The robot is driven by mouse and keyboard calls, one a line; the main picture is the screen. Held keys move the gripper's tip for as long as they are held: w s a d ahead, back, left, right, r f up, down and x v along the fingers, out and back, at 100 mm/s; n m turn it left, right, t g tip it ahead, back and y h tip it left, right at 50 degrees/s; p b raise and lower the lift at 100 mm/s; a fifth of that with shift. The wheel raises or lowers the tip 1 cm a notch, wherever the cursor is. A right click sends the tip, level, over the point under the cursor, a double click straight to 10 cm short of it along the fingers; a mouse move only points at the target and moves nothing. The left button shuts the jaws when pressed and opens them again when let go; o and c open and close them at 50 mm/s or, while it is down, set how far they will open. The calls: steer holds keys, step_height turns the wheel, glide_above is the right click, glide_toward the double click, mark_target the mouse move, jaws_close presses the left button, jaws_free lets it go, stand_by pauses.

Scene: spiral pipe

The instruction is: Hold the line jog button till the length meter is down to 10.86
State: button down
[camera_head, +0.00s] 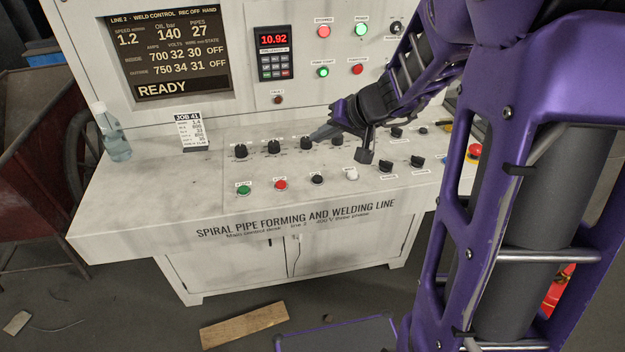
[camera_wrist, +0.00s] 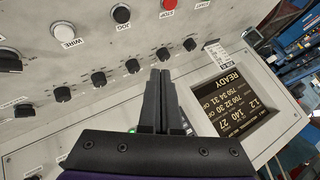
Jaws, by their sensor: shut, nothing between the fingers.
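The length meter (camera_head: 273,40) is a small red digital display on the upright panel and reads 10.92. The black jog button (camera_head: 317,178) sits in the front row of the console, between the red stop button (camera_head: 280,184) and the white wire button (camera_head: 351,173). In the wrist view the jog button (camera_wrist: 121,14) is near the top edge, its label turned upside down. My gripper (camera_head: 318,133) is shut and empty over the row of black knobs, behind the jog button and apart from it. Its fingertips show in the wrist view (camera_wrist: 160,72).
Several black knobs (camera_head: 274,146) stand behind the buttons. The line screen (camera_head: 164,55) reads READY. A job card (camera_head: 190,131) and a clear bottle (camera_head: 112,135) stand at the left of the console. A red emergency button (camera_head: 474,151) is at the right.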

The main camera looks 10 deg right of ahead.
steer(key=shift+f, duration=0.15)
steer(key=b, duration=0.5)
glide_above(317, 179)
steer(key=f, duration=0.7)
steer(key=shift+s+d, duration=0.35)
steer(key=shift+f, duration=0.8)
stand_by(0.7)
steer(key=shift+f, duration=0.4)
steer(key=shift+f, duration=0.4)
stand_by(3.9)
